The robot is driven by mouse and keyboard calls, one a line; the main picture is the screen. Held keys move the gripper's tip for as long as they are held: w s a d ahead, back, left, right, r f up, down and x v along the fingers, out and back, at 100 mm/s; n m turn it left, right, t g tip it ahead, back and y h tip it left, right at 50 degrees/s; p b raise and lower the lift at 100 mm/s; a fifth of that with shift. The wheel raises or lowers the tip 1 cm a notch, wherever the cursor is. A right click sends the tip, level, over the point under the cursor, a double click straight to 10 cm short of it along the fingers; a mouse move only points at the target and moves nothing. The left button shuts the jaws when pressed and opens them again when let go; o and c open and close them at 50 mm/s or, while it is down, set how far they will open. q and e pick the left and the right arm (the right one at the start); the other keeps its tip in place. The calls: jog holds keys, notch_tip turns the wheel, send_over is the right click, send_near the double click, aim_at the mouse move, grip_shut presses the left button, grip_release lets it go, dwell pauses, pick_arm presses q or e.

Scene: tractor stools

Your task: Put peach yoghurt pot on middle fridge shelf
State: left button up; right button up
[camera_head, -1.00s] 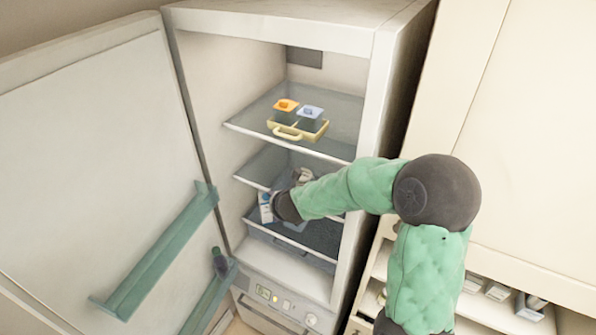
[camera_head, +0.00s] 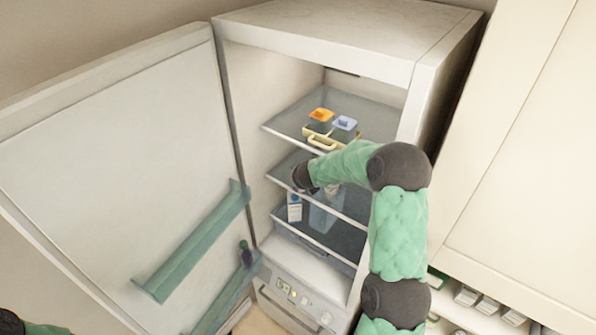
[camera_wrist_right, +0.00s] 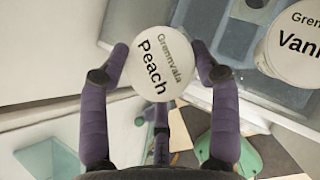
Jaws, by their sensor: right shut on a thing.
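The peach yoghurt pot (camera_wrist_right: 152,62) has a white lid marked "Peach" and shows in the right wrist view. My right gripper (camera_wrist_right: 160,58) is shut on it, with a purple finger on each side. In the head view my right gripper (camera_head: 302,178) is inside the open fridge, around the level of the middle shelf (camera_head: 282,172). The peach pot cannot be made out there. A vanilla yoghurt pot (camera_wrist_right: 290,50) stands to the right in the wrist view. My left gripper is out of view.
A yellow tray (camera_head: 322,143) with orange-lidded and blue-lidded boxes sits on the upper shelf (camera_head: 285,122). A white and blue carton (camera_head: 294,208) stands below the middle shelf. The fridge door (camera_head: 120,165) is open to the left, with teal racks.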

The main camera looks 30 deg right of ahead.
jog(key=shift+w+d+p, duration=0.15)
jog(key=shift+w+p, duration=0.2)
jog(key=shift+w, duration=0.1)
jog(key=w+p, duration=0.1)
jog(key=w+d+p, duration=0.1)
jog(key=w, duration=0.1)
jog(key=shift+d+r, duration=0.1)
jog(key=shift+s+f+b, duration=0.1)
jog(key=shift+f+b, duration=0.2)
jog(key=shift+f, duration=0.65)
jog(key=shift+s, duration=0.15)
jog(key=o, duration=1.4)
jog(key=shift+r, duration=0.15)
